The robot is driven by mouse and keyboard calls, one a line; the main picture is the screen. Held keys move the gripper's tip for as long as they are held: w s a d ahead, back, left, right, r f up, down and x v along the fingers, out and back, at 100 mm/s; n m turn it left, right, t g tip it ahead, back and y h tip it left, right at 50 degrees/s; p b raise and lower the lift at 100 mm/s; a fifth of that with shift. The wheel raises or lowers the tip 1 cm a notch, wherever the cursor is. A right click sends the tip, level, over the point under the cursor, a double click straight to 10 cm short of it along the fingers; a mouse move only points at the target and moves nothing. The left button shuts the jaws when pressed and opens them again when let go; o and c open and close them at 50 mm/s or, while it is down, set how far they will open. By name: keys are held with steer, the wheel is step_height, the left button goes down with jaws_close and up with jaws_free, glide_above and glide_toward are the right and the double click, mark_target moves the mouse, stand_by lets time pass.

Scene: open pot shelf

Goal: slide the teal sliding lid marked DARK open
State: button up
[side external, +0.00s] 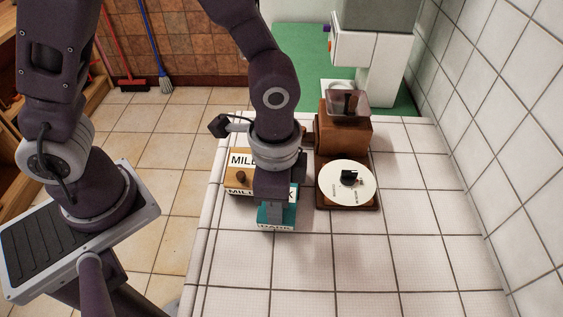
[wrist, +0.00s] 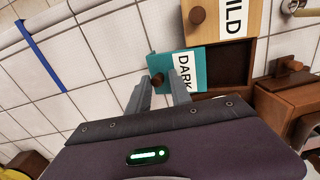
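The teal lid marked DARK (wrist: 192,62) lies on a wooden box, shifted left of the wooden lid beside it in the wrist view. A dark gap of open compartment (wrist: 228,68) shows to its right. In the side view the teal lid (side external: 285,216) juts toward the camera, partly hidden under my gripper (side external: 273,213). Its small brown knob (wrist: 157,80) sits between my fingertips. My gripper (wrist: 161,76) looks shut on the knob, though the exact contact is hard to see.
The wooden lid marked MILD (wrist: 226,20) has its own knob and lies beside the teal lid. A wooden grinder (side external: 343,135) and a round white dial (side external: 346,182) stand close on the right. The tiled counter (side external: 340,255) is clear in front.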

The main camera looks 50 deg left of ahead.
steer(key=shift+w+a, duration=0.15)
steer(key=shift+w, duration=0.05)
stand_by(0.3)
steer(key=shift+r, duration=2.55)
steer(key=s+a+r+n+t, duration=0.2)
steer(key=s+a+r+n, duration=0.2)
steer(key=a+r, duration=0.3)
steer(key=s+a+r+n+t, duration=0.3)
steer(key=s+a+r+n, duration=0.1)
steer(key=a+r, duration=0.3)
steer(key=shift+s+a+n+t, duration=0.3)
steer(key=shift+a+n, duration=0.2)
steer(key=shift+n, duration=0.3)
